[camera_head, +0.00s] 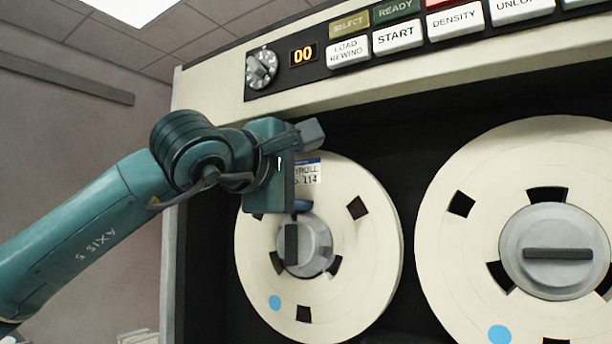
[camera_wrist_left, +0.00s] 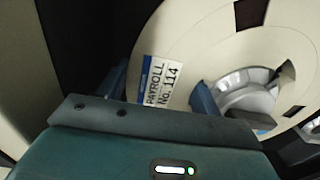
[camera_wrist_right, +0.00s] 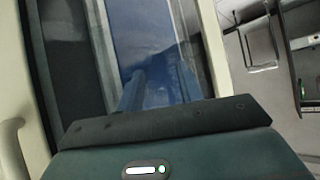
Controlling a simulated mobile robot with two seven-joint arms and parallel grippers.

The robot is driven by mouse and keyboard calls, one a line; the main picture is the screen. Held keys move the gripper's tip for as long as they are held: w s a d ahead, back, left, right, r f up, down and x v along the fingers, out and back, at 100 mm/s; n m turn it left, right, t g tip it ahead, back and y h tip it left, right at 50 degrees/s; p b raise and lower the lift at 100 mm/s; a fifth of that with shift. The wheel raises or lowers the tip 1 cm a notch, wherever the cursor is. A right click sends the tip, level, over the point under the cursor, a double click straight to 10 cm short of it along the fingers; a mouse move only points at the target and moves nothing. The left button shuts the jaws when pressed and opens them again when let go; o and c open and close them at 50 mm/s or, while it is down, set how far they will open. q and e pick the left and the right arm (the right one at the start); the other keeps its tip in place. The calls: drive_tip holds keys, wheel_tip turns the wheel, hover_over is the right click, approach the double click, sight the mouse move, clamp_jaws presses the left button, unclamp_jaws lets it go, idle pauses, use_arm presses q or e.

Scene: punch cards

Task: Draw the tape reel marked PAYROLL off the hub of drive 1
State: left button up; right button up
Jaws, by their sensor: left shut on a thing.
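The PAYROLL tape reel (camera_head: 365,250) is a cream disc on the left drive, with a white and blue label, dark cutouts and a blue dot. Its label (camera_wrist_left: 160,82) reads PAYROLL No. 114 in the left wrist view. The grey hub (camera_head: 312,247) sits at its centre, its dark bar standing upright. My left gripper (camera_head: 294,182) is at the reel's upper left, its blue fingers on either side of the label, shut on the reel. Its body hides part of the reel. My right gripper (camera_wrist_right: 158,85) shows only in its wrist view; its finger gap is unclear.
A second reel (camera_head: 450,260) with a grey hub, bar lying level, is on the drive to the right. Above are a dial (camera_head: 262,68), a 00 display (camera_head: 303,54) and buttons such as START (camera_head: 397,37). A bluish panel (camera_wrist_right: 150,40) faces my right gripper.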

use_arm(q)
drive_tip(key=shift+r, duration=0.1)
drive_tip(key=shift+c, duration=0.4)
drive_tip(key=shift+r, duration=0.1)
drive_tip(key=shift+b+v, duration=1.05)
drive_tip(key=shift+v, duration=0.75)
drive_tip(key=shift+b+v, duration=1.2)
drive_tip(key=shift+v, duration=0.85)
drive_tip(key=b+v, duration=0.3)
drive_tip(key=v, duration=0.8)
idle(0.4)
